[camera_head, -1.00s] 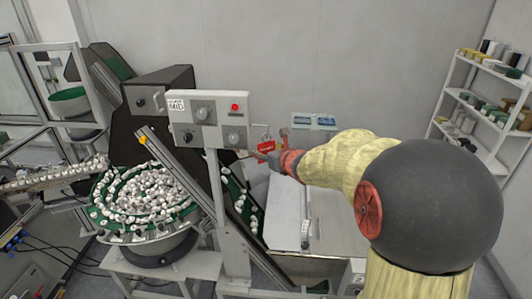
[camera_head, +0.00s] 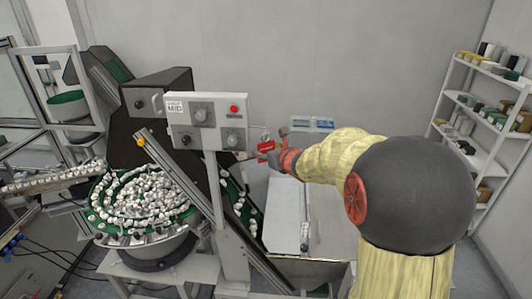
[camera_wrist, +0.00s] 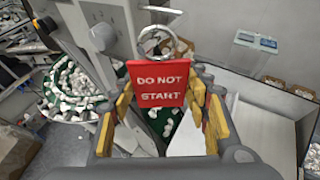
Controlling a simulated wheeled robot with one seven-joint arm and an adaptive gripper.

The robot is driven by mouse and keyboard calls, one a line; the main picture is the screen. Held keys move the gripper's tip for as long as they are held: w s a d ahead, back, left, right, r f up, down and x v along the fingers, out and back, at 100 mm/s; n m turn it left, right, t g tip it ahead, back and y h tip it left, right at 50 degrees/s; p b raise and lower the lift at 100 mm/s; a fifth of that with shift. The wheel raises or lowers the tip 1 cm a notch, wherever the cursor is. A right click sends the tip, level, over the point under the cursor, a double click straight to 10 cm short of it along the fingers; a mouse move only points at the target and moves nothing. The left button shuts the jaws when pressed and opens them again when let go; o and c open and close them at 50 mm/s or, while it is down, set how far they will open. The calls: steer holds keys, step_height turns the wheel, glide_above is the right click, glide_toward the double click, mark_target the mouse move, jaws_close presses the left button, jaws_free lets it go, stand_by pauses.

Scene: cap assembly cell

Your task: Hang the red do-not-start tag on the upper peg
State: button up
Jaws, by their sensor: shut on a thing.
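The red tag (camera_wrist: 158,83) reads "DO NOT START" and faces the wrist camera. A metal ring (camera_wrist: 181,44) stands above its top edge. My gripper (camera_wrist: 160,98) has its yellow-padded fingers on either side of the tag and is shut on it. In the head view the tag (camera_head: 266,147) is held up, just right of the grey control box (camera_head: 207,122), with my gripper (camera_head: 273,157) at its lower right. I cannot make out the upper peg for certain, nor whether the ring touches it.
The control box on its post (camera_head: 230,215) stands close left of the tag. A bowl of white caps (camera_head: 150,240) and a dark conveyor are further left. A pale bin (camera_head: 285,215) is below. A shelf rack (camera_head: 480,120) stands at the far right.

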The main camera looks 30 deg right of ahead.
stand_by(0.3)
steer(key=o, duration=1.1)
steer(key=shift+c, duration=0.2)
steer(key=v, duration=1.2)
steer(key=shift+f, duration=0.1)
